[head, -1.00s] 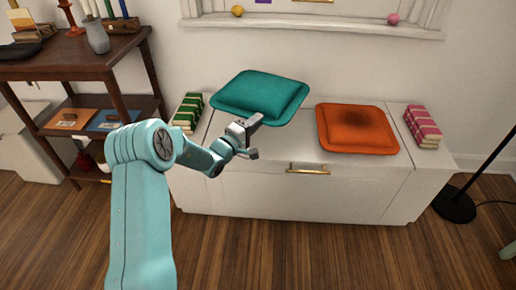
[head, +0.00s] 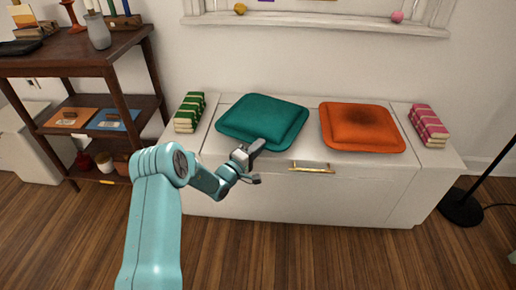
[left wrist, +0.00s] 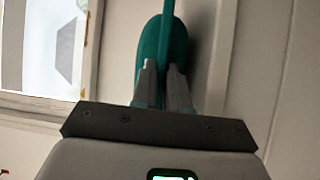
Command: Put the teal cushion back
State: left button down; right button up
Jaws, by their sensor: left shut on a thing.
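The teal cushion (head: 262,117) lies roughly flat at the left part of the white bench top (head: 315,163), beside the orange cushion (head: 361,126) with a narrow gap between them. I cannot tell whether it fully rests on the bench. My left gripper (head: 258,146) is at the cushion's front edge and shut on it. In the left wrist view, the fingers (left wrist: 161,68) pinch the edge of the teal cushion (left wrist: 168,38), seen edge-on. My right gripper is not in view.
A dark wooden shelf (head: 75,68) with vases and candles stands at the left. A black lamp base (head: 461,208) is on the floor at right.

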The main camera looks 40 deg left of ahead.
pick_arm(q)
jog(key=shift+f, duration=0.2)
jog(key=c, duration=1.1)
grip_release()
